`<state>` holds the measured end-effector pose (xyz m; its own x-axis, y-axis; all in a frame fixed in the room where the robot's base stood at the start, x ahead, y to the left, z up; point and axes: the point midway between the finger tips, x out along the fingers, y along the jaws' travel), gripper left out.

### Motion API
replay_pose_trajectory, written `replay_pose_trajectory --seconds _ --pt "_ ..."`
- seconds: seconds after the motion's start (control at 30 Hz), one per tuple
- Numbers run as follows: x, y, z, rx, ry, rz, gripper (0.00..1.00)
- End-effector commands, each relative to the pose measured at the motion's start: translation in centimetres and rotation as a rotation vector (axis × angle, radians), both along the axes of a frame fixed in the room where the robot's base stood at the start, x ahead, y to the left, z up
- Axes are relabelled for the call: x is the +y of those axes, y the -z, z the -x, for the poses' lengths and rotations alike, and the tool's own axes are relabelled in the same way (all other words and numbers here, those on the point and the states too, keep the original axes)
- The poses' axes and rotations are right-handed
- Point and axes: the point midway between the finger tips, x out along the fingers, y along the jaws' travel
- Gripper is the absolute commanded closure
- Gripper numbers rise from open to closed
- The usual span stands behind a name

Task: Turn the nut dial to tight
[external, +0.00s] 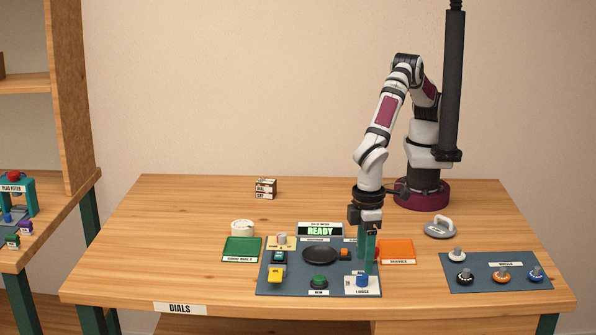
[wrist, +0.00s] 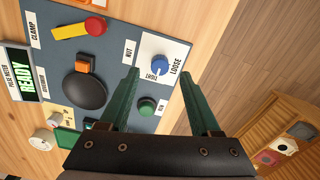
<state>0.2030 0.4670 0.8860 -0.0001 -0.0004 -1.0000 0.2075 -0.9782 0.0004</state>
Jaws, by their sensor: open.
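The nut dial (wrist: 160,66) is a blue round knob on a white plate with NUT, TIGHT and LOOSE labels. It also shows in the external view (external: 362,281), at the front right of the blue-grey panel. Where the knob points is too small to tell surely. My gripper (external: 369,266) is open, with green fingers pointing down just above and behind the dial. In the wrist view its fingertips (wrist: 158,71) appear on either side of the knob, with nothing between them that I can see as held. I cannot tell any contact.
The panel (external: 335,290) also carries a green RUN button (wrist: 146,107), a black round disc (wrist: 84,90), an orange block (wrist: 86,65) and a red-and-yellow clamp handle (wrist: 80,29). The pulse meter (external: 320,230) reads READY. An orange tray (external: 397,252) lies right of my fingers.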

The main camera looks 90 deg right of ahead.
Motion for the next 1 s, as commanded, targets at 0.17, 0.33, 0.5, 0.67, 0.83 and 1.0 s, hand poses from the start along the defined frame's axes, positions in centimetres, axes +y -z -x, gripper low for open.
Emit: replay_pose_trajectory --seconds 0.17,0.33,0.5,0.67,0.83,1.0 --pt "0.1 -6.0 0.0 -0.002 0.001 -0.006 0.36" --pt "0.1 -10.1 0.0 -0.002 0.001 -0.004 0.36" --pt "0.0 -11.8 0.0 -0.001 0.001 0.0 0.36" --pt "0.0 -11.9 0.0 0.0 0.001 0.0 0.36" --pt "0.0 -11.9 0.0 0.0 0.001 0.0 0.36" --pt "-1.1 -12.6 -1.0 0.002 0.018 -0.003 0.36"
